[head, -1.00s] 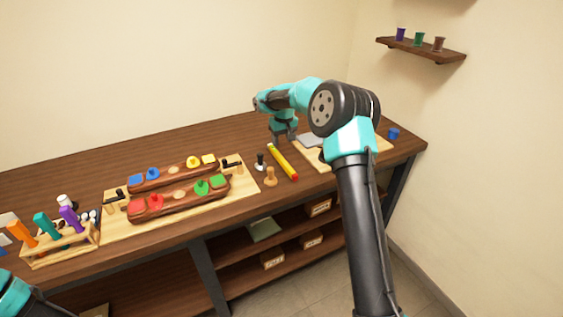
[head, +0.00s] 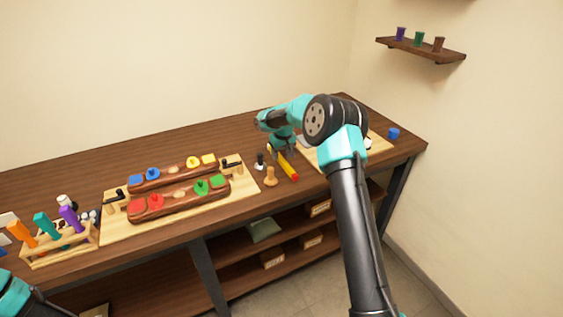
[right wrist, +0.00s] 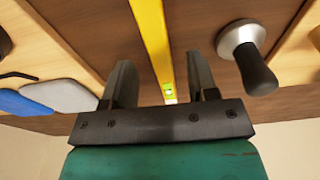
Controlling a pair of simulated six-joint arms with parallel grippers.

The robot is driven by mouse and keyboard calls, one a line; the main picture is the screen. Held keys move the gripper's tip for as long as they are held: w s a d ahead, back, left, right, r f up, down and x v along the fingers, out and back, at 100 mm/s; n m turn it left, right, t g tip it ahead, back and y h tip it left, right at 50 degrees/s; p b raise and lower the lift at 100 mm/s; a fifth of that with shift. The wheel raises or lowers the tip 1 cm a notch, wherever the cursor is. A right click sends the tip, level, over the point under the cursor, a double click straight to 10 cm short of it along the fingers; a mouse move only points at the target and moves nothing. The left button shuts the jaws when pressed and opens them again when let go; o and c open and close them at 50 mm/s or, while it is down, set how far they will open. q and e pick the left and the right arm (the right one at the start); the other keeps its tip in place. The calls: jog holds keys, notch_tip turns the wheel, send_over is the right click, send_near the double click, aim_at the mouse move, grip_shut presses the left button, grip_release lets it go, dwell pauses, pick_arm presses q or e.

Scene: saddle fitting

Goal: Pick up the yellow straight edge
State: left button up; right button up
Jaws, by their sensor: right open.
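The yellow straight edge (head: 288,168) lies on the bench with a red end toward the front edge. In the right wrist view the gripper (right wrist: 159,80) is open, a finger on each side, with gaps beside the bar. Of my left arm only a teal part shows at the lower left.
A black-handled tool (head: 259,161) and a wooden-handled tool (head: 270,177) stand just left of the straight edge. A pale board (head: 321,160) lies to its right. The fixture board (head: 245,183) with brown blocks and the tool rack (head: 60,247) are farther left.

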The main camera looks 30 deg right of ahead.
jog(key=shift+w+f, duration=0.2)
jog(key=shift+f, duration=1.15)
jog(key=shift+c, duration=0.3)
grip_shut()
